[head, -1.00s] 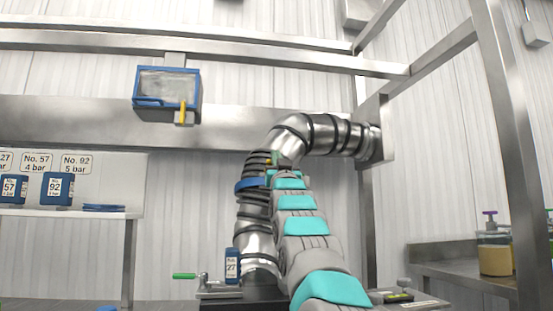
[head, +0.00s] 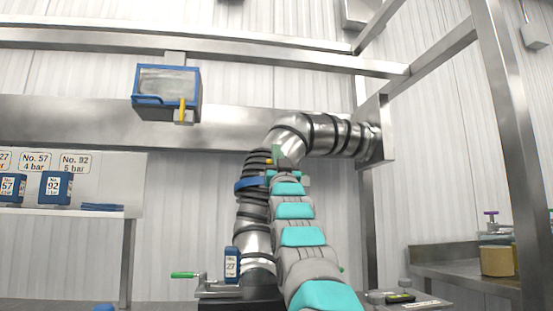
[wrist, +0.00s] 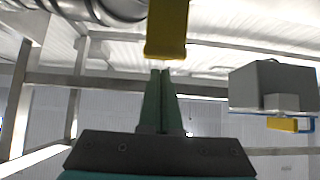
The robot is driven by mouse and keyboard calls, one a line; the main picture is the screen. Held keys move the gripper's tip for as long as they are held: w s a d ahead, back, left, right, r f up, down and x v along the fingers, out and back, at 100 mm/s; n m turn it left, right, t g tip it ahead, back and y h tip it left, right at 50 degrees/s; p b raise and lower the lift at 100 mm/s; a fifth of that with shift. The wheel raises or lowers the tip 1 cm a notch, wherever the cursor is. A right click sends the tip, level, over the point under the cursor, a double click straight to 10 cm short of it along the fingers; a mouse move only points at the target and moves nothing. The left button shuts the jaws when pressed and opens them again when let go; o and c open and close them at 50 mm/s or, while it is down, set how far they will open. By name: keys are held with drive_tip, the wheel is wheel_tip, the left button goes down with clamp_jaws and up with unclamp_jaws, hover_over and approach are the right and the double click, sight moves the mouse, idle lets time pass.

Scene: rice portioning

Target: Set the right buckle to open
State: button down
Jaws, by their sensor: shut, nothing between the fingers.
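A yellow buckle lever (wrist: 167,28) hangs close ahead of my gripper at the top of the wrist view. My gripper (wrist: 160,73) has green fingers, shut together and empty, pointing up at the lever's lower end. I cannot tell whether they touch it. In the head view my gripper (head: 276,152) is beside the ribbed metal pipe, above its blue band (head: 250,183). A small yellow piece (head: 268,161) shows there, partly hidden by my gripper. I cannot tell from the frames whether the buckle is open or closed.
A blue-framed box (head: 168,90) with a yellow handle hangs on the wall beam at upper left; it also shows in the wrist view (wrist: 272,86). A shiny pipe elbow (head: 325,135) runs right from the ribbed pipe. A blue 27 block (head: 232,265) stands below.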

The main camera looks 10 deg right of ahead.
drive_tip(key=s+r+b+v, duration=0.1)
drive_tip(key=b+v, duration=0.2)
drive_tip(key=v, duration=0.6)
idle(0.5)
